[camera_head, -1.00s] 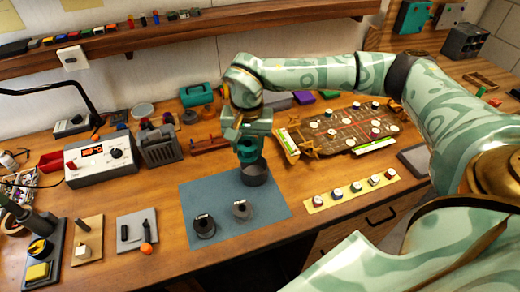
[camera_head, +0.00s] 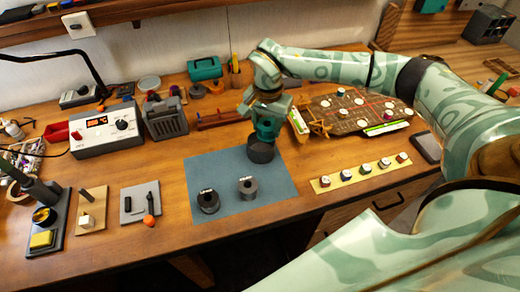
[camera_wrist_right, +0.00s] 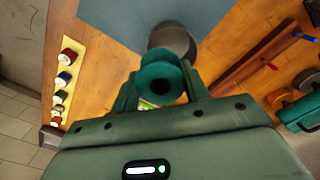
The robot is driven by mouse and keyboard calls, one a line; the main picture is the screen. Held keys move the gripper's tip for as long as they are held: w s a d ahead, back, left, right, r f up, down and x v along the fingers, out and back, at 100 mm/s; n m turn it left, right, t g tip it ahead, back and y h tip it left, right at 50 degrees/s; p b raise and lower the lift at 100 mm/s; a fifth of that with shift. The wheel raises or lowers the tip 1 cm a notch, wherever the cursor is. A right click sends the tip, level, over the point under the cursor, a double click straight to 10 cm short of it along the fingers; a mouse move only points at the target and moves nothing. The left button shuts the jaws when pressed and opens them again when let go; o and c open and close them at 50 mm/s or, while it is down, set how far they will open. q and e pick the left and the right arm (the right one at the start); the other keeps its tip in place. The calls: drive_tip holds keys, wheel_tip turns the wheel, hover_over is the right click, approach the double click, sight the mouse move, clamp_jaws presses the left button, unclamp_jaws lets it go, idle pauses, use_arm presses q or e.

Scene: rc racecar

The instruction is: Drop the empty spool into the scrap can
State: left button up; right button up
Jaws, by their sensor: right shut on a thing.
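In the head view the right gripper (camera_head: 268,126) is low over the blue mat, at the upper rim of a dark grey can (camera_head: 261,153). The can also shows just beyond the spool in the wrist view (camera_wrist_right: 173,38). The gripper hides part of the can's mouth, and I cannot tell whether the spool is inside the rim. My left gripper is not in view.
Two dark spools (camera_head: 208,201) and (camera_head: 247,188) stand on the blue mat (camera_head: 228,166), left of the can. A yellow strip with several small pots (camera_head: 364,169) lies to the right. A brown board (camera_head: 352,117) lies behind it.

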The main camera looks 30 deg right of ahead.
drive_tip(key=shift+r, duration=0.1)
drive_tip(key=o, duration=1)
drive_tip(key=shift+o, duration=0.2)
wheel_tip(320, 180, up, 16)
drive_tip(key=p, duration=0.2)
drive_tip(key=shift+r, duration=0.15)
drive_tip(key=shift+s, duration=0.1)
